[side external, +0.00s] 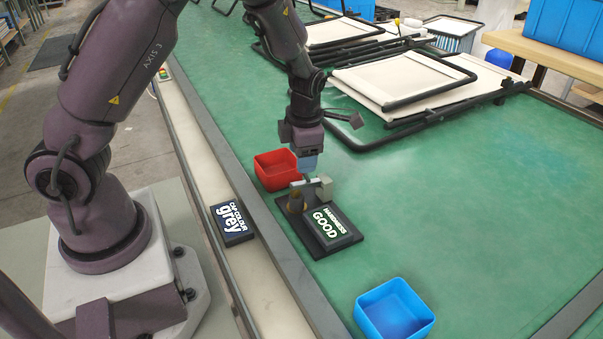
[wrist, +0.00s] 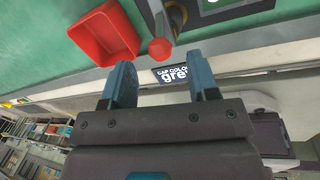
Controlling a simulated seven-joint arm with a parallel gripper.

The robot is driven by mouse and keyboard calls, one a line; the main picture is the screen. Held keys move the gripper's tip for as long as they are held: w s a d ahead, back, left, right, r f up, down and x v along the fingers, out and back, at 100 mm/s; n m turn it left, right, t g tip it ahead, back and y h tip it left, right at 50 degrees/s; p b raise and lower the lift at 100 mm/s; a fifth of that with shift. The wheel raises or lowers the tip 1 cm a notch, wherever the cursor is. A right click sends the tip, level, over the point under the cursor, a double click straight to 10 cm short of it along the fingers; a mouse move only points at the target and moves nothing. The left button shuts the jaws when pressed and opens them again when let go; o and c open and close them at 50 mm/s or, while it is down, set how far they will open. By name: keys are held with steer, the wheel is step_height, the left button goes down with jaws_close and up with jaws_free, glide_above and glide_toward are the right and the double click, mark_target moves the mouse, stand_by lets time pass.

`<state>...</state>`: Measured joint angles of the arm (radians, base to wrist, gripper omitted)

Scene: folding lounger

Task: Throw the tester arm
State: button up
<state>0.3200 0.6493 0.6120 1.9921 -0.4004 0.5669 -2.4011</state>
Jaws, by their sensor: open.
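The tester (side external: 312,250) is a dark base plate on the green table. It carries a brownish round post (side external: 297,202), a grey block (side external: 324,188) and a screen (side external: 331,225) reading "HARDNESS GOOD". A pale metal arm (side external: 303,183) runs near the top, beside the block. In the wrist view, a grey lever (wrist: 157,17) ends in a red ball knob (wrist: 162,49). My gripper (wrist: 165,72) is open and empty, with the knob just beyond its blue fingertips, between their lines. In the side view, my gripper (side external: 307,170) hangs just above the tester, partly hiding its arm.
A red bin (side external: 276,168) stands close behind the tester, and a blue bin (side external: 394,309) stands at the front. A "CAP COLOUR grey" sign (side external: 232,222) lies beside the table rail. Folded lounger frames (side external: 400,80) lie at the back. Green table right of the tester is clear.

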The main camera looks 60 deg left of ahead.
mark_target(307, 178)
steer(key=f, duration=0.4)
steer(key=a+f, duration=0.1)
steer(key=f, duration=0.1)
steer(key=shift+w, duration=0.1)
steer(key=shift+c, duration=0.4)
jaws_close()
